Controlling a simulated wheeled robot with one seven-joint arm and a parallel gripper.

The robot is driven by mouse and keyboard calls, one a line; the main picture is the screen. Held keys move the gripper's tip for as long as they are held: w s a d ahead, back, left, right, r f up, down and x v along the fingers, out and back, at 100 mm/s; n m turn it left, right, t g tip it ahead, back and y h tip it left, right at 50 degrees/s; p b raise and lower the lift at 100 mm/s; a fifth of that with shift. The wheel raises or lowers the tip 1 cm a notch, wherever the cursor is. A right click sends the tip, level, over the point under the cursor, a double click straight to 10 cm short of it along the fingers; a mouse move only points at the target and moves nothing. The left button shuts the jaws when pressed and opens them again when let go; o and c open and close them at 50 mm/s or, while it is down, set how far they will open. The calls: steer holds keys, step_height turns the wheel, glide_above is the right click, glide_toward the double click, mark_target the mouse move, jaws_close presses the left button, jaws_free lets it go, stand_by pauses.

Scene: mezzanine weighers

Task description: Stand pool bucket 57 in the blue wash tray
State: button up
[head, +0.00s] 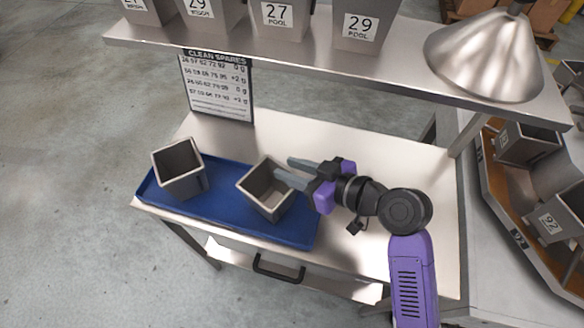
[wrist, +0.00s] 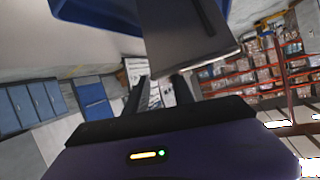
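The blue wash tray (head: 222,218) lies along the left front of the steel bench. No number shows on either, so I cannot tell which is 57. My gripper (head: 283,167) is open at the right bucket's back right rim, with its fingers apart. The nearer finger overlaps the bucket's mouth; contact is unclear. In the wrist view a grey bucket (wrist: 185,30) looms above the spread fingers (wrist: 160,92), and no object shows between them.
A carousel with buckets (head: 555,222) stands at right. The bench behind the tray is clear.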

steer(key=b+v, duration=0.2)
steer(key=v, duration=1)
steer(key=s+d+f+m+h, duration=0.1)
steer(key=f, duration=0.1)
steer(key=s+d+f+m+t+h, duration=0.1)
steer(key=f+m, duration=0.1)
steer(key=f, duration=0.1)
steer(key=s+d+f+m+t+h, duration=0.1)
steer(key=s+f+m+h, duration=0.1)
steer(key=shift+d+f, duration=0.1)
steer(key=shift+f, duration=0.2)
steer(key=s+d+f+m+h, duration=0.1)
steer(key=s, duration=0.1)
steer(key=s+d+f+m+h, duration=0.1)
steer(key=s, duration=0.1)
steer(key=s+d+f+m+t+h, duration=0.1)
steer(key=s+d, duration=0.1)
steer(key=s, duration=0.1)
steer(key=shift+d+f+h, duration=0.1)
steer(key=shift+f+h, duration=0.1)
steer(key=shift+h, duration=0.2)
steer(key=s+r+t+h, duration=0.1)
steer(key=s+r, duration=0.3)
steer(key=s, duration=0.3)
steer(key=s+d+r+t+h, duration=0.1)
steer(key=s+r+t, duration=0.1)
steer(key=s+r, duration=0.2)
steer(key=s, duration=0.3)
steer(key=shift+s+d+r+m+h, duration=0.2)
steer(key=shift+s+d+m+h, duration=0.1)
